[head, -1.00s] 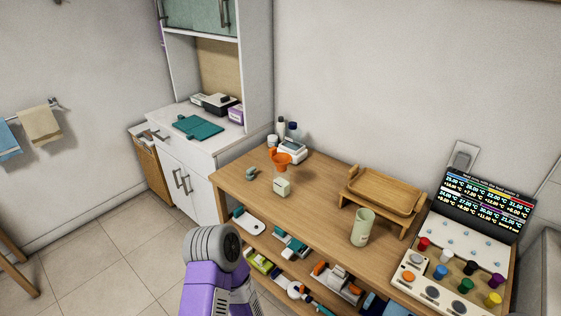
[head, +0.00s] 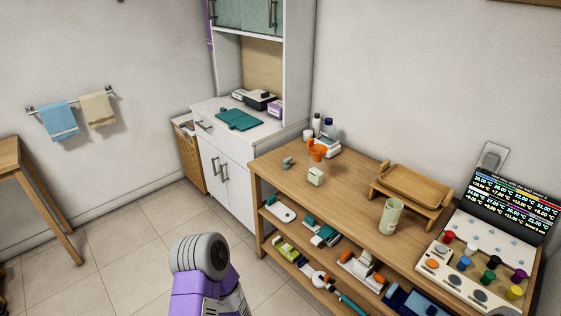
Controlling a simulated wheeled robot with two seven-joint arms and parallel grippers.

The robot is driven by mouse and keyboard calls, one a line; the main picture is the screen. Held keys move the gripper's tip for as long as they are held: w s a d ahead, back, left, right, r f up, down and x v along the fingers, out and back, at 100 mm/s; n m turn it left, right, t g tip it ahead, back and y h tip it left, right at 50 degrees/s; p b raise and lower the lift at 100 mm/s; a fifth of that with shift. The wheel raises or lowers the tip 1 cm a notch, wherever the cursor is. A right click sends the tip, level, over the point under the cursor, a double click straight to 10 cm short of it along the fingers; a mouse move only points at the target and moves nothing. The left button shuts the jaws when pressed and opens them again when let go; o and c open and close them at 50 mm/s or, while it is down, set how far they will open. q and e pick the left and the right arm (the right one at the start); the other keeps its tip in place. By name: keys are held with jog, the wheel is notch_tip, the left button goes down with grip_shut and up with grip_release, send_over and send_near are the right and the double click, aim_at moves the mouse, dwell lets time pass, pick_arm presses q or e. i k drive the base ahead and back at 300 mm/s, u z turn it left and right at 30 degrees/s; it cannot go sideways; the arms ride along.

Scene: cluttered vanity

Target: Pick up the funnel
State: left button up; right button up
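The orange funnel (head: 317,150) stands toward the back left of the wooden table top (head: 345,205). It is close to a white device and some bottles, and small in this view. One purple arm of mine with a grey rounded joint shows at the bottom middle, in front of the table and well short of the funnel. No gripper fingers show in the head view, so neither gripper can be seen near the funnel.
A cream box (head: 316,176) and a grey-green item (head: 287,162) are near the funnel. A green cup (head: 390,216), a wooden tray stand (head: 410,190) and a control panel (head: 470,265) are to the right. Open floor (head: 130,240) lies left of the table.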

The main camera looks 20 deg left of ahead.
aim_at(317, 151)
jog(key=u, duration=0.1)
jog(key=k, duration=0.6)
jog(key=u, duration=1.1)
jog(key=i, duration=1.35)
jog(key=z, duration=0.5)
